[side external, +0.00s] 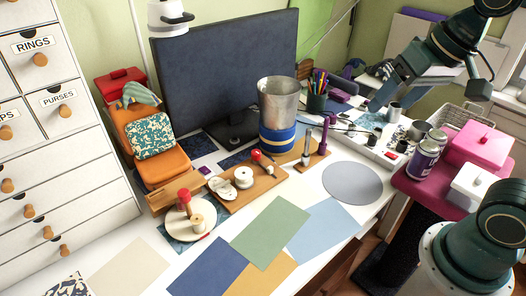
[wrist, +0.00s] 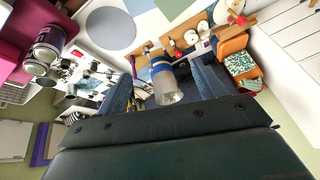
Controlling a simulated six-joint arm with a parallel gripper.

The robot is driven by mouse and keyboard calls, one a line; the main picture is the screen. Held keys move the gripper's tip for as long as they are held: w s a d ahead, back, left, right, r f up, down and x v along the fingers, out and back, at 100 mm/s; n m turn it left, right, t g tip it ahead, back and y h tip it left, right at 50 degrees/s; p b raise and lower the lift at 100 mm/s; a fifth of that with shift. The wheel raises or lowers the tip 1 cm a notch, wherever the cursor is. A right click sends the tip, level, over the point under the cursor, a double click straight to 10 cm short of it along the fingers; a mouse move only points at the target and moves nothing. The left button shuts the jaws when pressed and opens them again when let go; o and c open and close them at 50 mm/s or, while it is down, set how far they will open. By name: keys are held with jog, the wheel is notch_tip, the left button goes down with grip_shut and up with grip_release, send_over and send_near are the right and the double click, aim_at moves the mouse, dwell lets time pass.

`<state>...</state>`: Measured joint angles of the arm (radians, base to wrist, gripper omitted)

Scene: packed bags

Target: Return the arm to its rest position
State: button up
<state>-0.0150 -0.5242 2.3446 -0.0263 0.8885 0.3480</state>
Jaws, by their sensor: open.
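My gripper (side external: 373,88) is high at the upper right in the side external view, above the back right part of the desk. My arm comes in from the right edge. In the wrist view the two blue-grey fingers of my gripper (wrist: 160,75) stand wide apart with nothing held between them. A metal canister with blue and yellow bands (wrist: 162,80) shows beyond the gap, well away from the fingers. It stands upright on the desk in the side external view (side external: 278,105).
A white tray with several small cups (side external: 375,150) lies below my gripper. A dark monitor (side external: 225,75) and an orange bag (side external: 168,165) are farther left. The front desk holds flat coloured sheets.

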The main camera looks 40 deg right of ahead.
jog(key=s+f+n, duration=0.1)
jog(key=s+n, duration=0.2)
jog(key=s, duration=0.2)
jog(key=shift+s+d+f+n+t, duration=0.3)
jog(key=shift+s+d+f, duration=0.05)
jog(key=shift+s+d, duration=0.05)
dwell(0.7)
